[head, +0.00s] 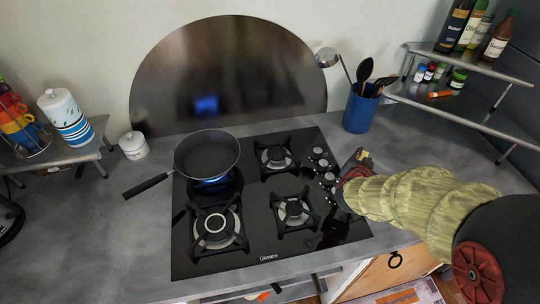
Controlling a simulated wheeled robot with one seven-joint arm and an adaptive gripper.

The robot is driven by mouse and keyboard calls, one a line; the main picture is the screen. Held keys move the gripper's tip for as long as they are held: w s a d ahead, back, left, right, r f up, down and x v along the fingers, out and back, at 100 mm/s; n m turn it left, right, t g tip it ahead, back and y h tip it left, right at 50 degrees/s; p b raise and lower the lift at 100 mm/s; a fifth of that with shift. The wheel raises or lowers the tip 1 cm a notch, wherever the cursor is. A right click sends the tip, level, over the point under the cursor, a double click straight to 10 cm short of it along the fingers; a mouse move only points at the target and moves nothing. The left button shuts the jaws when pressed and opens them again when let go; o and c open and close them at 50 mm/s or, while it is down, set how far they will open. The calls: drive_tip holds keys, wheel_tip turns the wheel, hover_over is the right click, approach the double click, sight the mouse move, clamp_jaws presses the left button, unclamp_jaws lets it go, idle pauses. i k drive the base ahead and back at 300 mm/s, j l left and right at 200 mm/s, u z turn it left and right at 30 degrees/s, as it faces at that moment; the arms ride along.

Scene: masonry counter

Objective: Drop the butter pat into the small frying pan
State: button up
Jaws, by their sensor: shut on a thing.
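My gripper (359,160) is at the right edge of the hob, above the control knobs. It is small and partly hidden by its own wrist. It is shut on a small yellowish piece, the butter pat (366,154), which shows only in part at the fingertips. The small frying pan (207,152) is dark and round, with its handle pointing down-left. It sits at the back left of the hob, to the left of my gripper and well apart from it. The inside of the pan looks empty.
The black gas hob (262,228) has several burners with raised grates. The left counter is mostly clear.

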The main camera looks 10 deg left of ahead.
sight(211, 156)
drive_tip(key=k+u, duration=0.15)
drive_tip(key=u, duration=0.35)
drive_tip(key=k+j+u, duration=0.1)
drive_tip(key=u, duration=0.35)
drive_tip(key=j, duration=0.1)
